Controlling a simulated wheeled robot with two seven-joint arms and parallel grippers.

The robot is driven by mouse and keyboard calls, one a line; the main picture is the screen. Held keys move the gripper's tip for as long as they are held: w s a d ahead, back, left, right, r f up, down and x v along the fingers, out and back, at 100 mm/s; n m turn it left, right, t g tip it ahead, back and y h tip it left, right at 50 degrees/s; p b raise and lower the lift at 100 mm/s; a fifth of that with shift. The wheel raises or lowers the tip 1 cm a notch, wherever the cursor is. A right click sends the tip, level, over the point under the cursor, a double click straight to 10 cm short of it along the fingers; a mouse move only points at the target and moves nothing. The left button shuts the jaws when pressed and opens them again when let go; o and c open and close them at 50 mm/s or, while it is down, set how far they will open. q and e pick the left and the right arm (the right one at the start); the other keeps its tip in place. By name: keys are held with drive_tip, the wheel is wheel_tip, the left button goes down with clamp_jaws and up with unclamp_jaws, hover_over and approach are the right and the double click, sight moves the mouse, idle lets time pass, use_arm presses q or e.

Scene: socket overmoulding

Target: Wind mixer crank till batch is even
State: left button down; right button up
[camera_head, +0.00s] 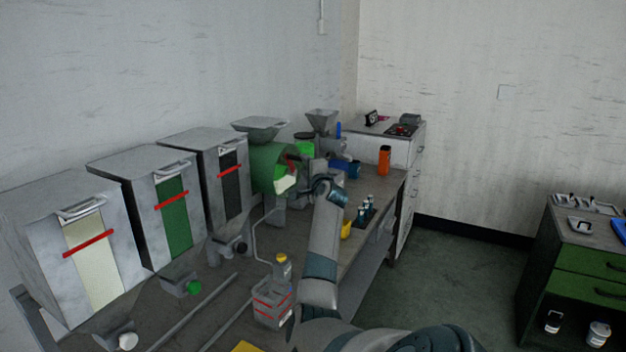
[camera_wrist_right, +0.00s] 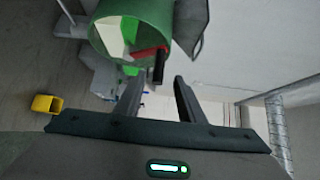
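The mixer is a green drum (camera_head: 268,168) on the bench, and it also shows at the top of the right wrist view (camera_wrist_right: 140,28). In the wrist view its crank has a red arm (camera_wrist_right: 146,52) ending in a black grip (camera_wrist_right: 158,69). Pale and green material shows in the drum's mouth. My right gripper (camera_wrist_right: 158,84) is open, its two fingers apart with the black grip between or just beyond their tips; I cannot tell the depth. In the head view my right arm reaches up to the drum's right side. My left gripper is not in view.
Three grey hoppers with red-barred windows, including a green-windowed one (camera_head: 174,213), line the wall side. A clear jug (camera_head: 272,302) stands near my arm. An orange bottle (camera_head: 384,160) is at the bench's far end. A green drawer cabinet (camera_head: 590,270) stands right across open floor.

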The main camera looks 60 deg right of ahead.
drive_tip(key=b+v, duration=0.2)
drive_tip(key=v, duration=0.6)
drive_tip(key=shift+s+a, duration=0.1)
